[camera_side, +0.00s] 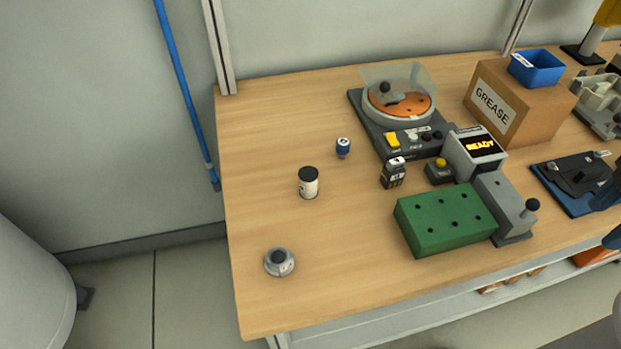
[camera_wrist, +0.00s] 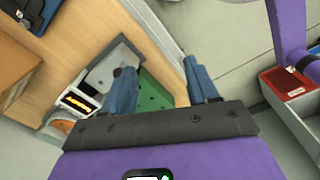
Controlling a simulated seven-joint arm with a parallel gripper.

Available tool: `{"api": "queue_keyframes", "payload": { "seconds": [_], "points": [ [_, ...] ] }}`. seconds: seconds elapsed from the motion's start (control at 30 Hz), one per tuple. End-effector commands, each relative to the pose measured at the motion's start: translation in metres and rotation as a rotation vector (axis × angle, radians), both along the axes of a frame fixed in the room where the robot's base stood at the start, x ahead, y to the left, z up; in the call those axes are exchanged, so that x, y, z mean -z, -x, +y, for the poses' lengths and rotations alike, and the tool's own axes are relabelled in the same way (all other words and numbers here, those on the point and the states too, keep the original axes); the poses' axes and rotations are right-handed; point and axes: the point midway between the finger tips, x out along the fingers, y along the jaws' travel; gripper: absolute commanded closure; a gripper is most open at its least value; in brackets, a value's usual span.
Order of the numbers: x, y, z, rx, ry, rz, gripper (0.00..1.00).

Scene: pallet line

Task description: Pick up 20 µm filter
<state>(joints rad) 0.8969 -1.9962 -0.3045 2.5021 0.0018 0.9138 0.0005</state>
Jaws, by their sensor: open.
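No label reading 20 µm can be made out, so I cannot tell which small item is the filter. A white can with a black lid (camera_side: 308,185) stands upright on the left part of the table. A small blue and white cylinder (camera_side: 343,147) stands behind it to the right. A grey round piece with a dark centre (camera_side: 279,262) sits near the front left. A small dark labelled block (camera_side: 393,173) stands right of the can. My gripper (camera_wrist: 157,68) is open and empty, far right of these items; its blue fingers show at the side view's right edge.
A green block with holes (camera_side: 440,225) and a grey unit with a black knob (camera_side: 505,205) stand front right. A READY display (camera_side: 476,150), an orange turntable device (camera_side: 399,100) and a GREASE box (camera_side: 525,100) stand behind. The table's left part is mostly clear.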

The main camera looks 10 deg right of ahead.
Motion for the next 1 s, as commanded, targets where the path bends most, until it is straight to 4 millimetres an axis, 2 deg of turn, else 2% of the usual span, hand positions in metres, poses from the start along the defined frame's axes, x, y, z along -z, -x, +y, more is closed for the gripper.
{"api": "queue_keyframes", "payload": {
  "seconds": [0.47, 0.5, 0.77, 0.87, 1.0],
  "points": [
    [0.000, 0.000, 0.000, 0.000, 0.000, 0.000, 0.41],
    [0.000, 0.000, 0.000, 0.000, 0.000, 0.000, 0.32],
    [0.000, 0.000, 0.000, -0.001, 0.001, 0.000, 0.32],
    [0.001, -0.006, 0.003, -0.026, 0.021, -0.008, 0.32],
    [0.005, -0.031, 0.019, -0.150, 0.115, -0.053, 0.32]
  ]
}}
